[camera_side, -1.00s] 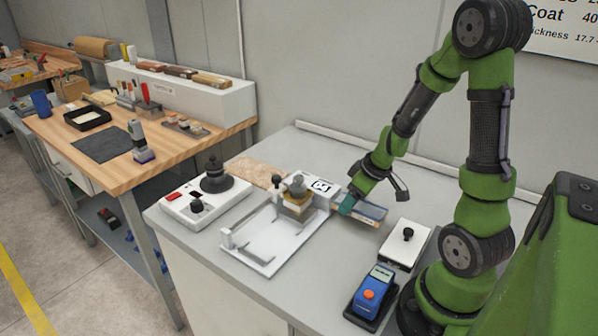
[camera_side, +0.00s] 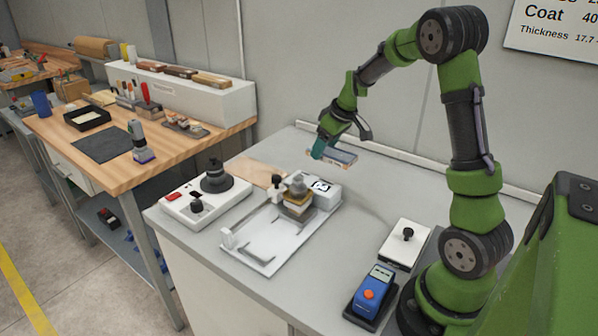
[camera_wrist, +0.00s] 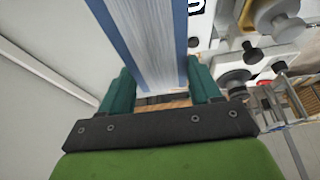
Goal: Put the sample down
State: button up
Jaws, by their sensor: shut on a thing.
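The sample is a flat panel (camera_side: 340,157) with a grey face and blue edges. My gripper (camera_side: 322,148) is shut on one end of it and holds it above the back of the grey bench, behind the roller coater. In the wrist view the sample (camera_wrist: 150,40) runs away from me between the two teal fingers of my gripper (camera_wrist: 160,88). Its far end is cut off by the top of that view. The sample looks clear of the bench surface.
The white coater (camera_side: 265,247) with its roller unit stands mid-bench. A wooden board (camera_side: 257,172) lies behind a white device with a black knob (camera_side: 205,200). A white box (camera_side: 405,245) and a blue meter (camera_side: 372,290) stand at right.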

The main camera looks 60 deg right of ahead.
jog(key=w+d, duration=0.2)
jog(key=w, duration=0.7)
send_over(247, 168)
jog(key=s, duration=0.2)
jog(key=f, duration=0.6)
jog(key=shift+w+d+f, duration=0.2)
jog(key=shift+d+f, duration=0.1)
jog(key=shift+d, duration=0.05)
jog(key=shift+w+a+f, duration=0.1)
jog(key=shift+a, duration=0.1)
jog(key=shift+a+f, duration=0.1)
jog(key=shift+f, duration=2.45)
jog(key=shift+f, duration=0.1)
